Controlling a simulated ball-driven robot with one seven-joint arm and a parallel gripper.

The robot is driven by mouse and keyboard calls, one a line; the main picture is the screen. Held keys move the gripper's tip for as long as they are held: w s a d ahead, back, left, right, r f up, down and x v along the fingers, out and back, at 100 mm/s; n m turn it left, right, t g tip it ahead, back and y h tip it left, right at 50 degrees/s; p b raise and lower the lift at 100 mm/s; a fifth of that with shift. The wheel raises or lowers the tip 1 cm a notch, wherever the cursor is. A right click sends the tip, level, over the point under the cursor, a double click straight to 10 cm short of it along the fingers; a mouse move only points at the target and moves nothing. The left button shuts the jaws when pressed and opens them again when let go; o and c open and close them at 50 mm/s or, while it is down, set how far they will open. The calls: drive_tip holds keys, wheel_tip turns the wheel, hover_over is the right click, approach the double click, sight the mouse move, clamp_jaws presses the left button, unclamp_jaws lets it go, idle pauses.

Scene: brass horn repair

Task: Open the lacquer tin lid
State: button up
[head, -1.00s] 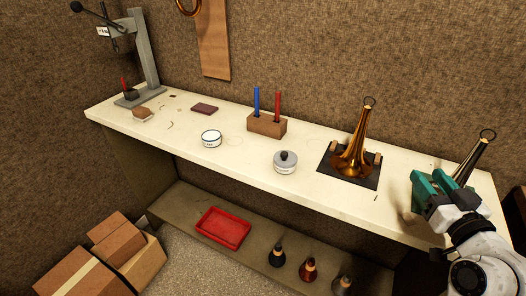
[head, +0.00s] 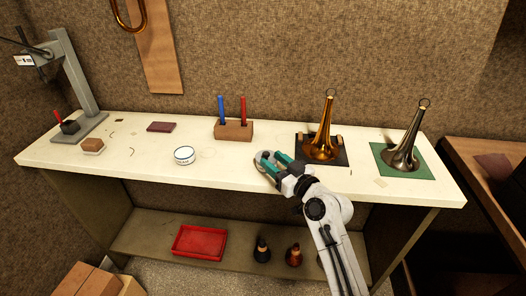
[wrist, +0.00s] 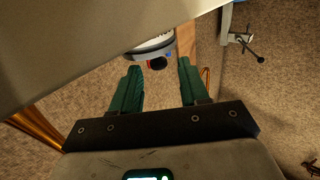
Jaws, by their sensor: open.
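A round grey tin (head: 263,155) with a black-knobbed lid stands on the bench, partly hidden behind my gripper (head: 270,161). I take it as the lacquer tin; its label is not readable. In the wrist view the tin (wrist: 151,46) is upside down at the top, with its black knob (wrist: 158,63) lying between the two green fingertips in the picture. My gripper (wrist: 159,68) is open, with nothing held. The lid looks seated. Whether the fingers reach the knob in depth, I cannot tell.
A wooden block (head: 233,131) with blue and red handles is behind. A brass horn bell (head: 322,138) on a dark mat is close on the right. A silver bell (head: 403,150) stands farther right.

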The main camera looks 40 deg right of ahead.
sight(269, 156)
drive_tip(key=shift+w+d+p, duration=0.2)
drive_tip(key=shift+w+p, duration=0.05)
drive_tip(key=shift+w, duration=0.85)
drive_tip(key=shift+w+d+p, duration=0.15)
drive_tip(key=shift+w+p, duration=0.05)
drive_tip(key=shift+w, duration=0.85)
clamp_jaws()
